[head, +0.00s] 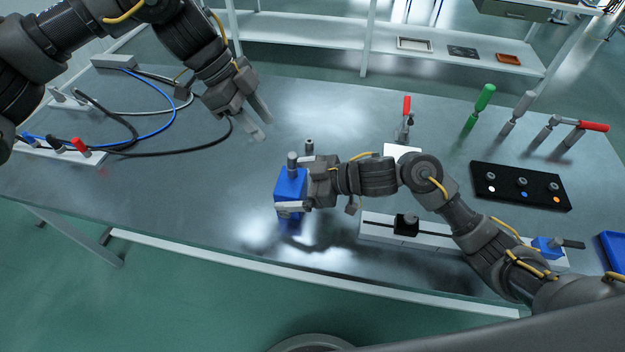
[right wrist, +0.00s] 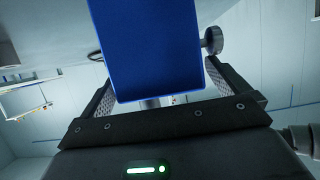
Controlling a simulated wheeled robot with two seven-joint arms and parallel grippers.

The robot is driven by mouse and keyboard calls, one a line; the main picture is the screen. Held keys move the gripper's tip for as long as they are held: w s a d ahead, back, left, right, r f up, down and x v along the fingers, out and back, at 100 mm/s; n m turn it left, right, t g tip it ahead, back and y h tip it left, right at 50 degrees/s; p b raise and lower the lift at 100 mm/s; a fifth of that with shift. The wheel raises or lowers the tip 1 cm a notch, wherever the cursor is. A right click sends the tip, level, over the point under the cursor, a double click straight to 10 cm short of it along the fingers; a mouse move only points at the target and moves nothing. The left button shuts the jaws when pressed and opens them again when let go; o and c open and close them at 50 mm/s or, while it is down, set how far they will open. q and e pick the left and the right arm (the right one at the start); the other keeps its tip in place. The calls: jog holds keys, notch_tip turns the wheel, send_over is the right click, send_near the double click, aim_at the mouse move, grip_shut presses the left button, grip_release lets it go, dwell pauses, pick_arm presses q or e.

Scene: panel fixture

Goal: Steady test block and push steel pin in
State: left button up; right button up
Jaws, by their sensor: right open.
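The blue test block (head: 290,187) stands near the table's front edge, left of centre. A grey cylindrical piece (head: 292,160) sticks up from its top; I cannot tell for sure whether it is the steel pin. My right gripper (head: 284,184) is open, with its fingers on either side of the block. In the right wrist view the block (right wrist: 147,45) sits between the fingers (right wrist: 155,95), with a grey knob (right wrist: 212,40) at its right side and a short metal rod (right wrist: 150,103) below it. My left gripper (head: 264,130) looks open and empty, above the table left of the block.
A white rail with a black slider (head: 406,225) lies right of the block. Cables (head: 165,130) lie at the left. The table between cables and block is clear.

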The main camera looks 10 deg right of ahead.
jog(key=shift+x, duration=1.3)
